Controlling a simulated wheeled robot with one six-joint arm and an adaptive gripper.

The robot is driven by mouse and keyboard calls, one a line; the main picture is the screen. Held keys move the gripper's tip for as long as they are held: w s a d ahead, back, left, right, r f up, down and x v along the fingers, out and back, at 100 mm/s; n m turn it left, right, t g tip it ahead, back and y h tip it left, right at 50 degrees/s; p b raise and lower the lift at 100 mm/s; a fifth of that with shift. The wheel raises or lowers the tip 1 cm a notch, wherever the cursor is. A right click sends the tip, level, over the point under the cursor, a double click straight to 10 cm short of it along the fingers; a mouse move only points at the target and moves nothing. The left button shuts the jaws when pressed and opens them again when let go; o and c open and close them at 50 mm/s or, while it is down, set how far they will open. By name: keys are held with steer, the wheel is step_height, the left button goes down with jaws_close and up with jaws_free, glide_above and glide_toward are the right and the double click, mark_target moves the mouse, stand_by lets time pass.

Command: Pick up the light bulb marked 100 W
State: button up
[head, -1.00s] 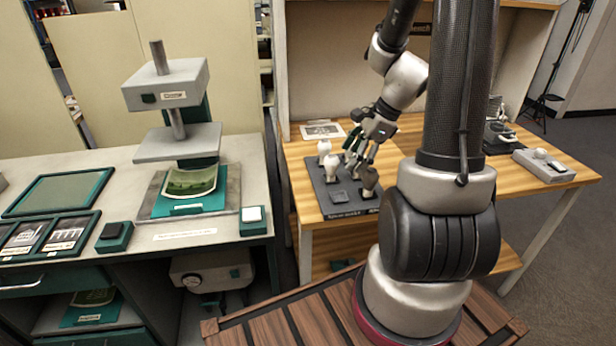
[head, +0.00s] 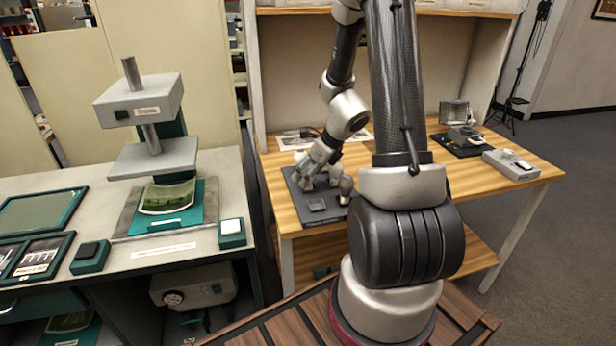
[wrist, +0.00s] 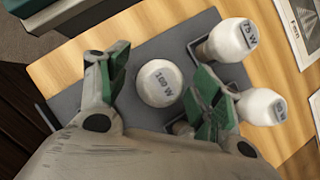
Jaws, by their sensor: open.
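The light bulb marked 100 W (wrist: 160,83) shows in the wrist view as a white round top with its print facing the camera. My gripper (wrist: 156,88) is open, with one green-padded finger on each side of this bulb; I cannot tell whether either finger touches it. In the head view my gripper (head: 306,180) is low over the dark tray (head: 325,214) and hides most of the bulbs. A white bulb marked 75 W (wrist: 232,40) and another white bulb (wrist: 262,107) with unclear print stand to the right in the wrist view.
The tray lies on a wooden table (head: 440,185) with a grey device (head: 511,165) further right. A printed sheet (wrist: 301,24) lies beside the tray.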

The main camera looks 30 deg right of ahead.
steer(key=c, duration=1.1)
